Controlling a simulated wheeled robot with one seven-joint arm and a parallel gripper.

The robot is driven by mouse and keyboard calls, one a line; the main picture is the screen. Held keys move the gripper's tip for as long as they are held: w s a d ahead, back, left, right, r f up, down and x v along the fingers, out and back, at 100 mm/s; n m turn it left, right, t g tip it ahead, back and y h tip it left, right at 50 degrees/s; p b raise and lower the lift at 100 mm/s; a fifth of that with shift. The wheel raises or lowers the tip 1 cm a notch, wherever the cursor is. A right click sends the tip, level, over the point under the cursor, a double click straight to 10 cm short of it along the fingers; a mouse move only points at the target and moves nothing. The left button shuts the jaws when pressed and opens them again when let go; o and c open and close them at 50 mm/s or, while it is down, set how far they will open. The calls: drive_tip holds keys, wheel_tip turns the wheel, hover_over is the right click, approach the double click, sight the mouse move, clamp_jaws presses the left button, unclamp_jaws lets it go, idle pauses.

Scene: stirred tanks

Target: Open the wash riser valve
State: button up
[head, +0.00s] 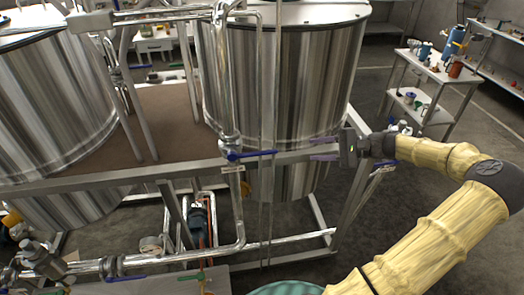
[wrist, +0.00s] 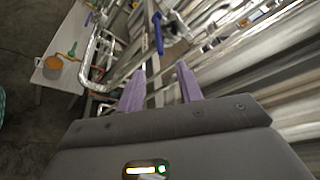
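A valve with a blue lever (head: 250,154) sits on the vertical steel pipe (head: 228,95) in front of the middle tank. It appears to be the wash riser valve, but the small tag (head: 232,168) below it is too small to read. The lever lies roughly level, pointing right. In the wrist view the blue lever (wrist: 158,33) is ahead of the fingertips. My gripper (head: 322,148) is to the right of the lever, apart from it. Its two purple fingers, also in the wrist view (wrist: 160,82), are spread with nothing between them.
A frame rail (head: 130,176) runs along the front of the tanks. Steel tanks (head: 285,90) stand behind it. Another blue lever (head: 125,278) is on the low pipe. A white cart (head: 440,75) stands at right. Open floor lies between the cart and the frame.

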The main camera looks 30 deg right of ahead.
sight(268, 152)
drive_tip(key=shift+w+f, duration=0.1)
drive_tip(key=p+x, duration=0.5)
drive_tip(key=x, duration=1.1)
drive_tip(key=shift+a, duration=0.15)
drive_tip(key=shift+w+a+f, duration=0.2)
drive_tip(key=shift+w+a, duration=0.15)
drive_tip(key=shift+a, duration=0.15)
clamp_jaws()
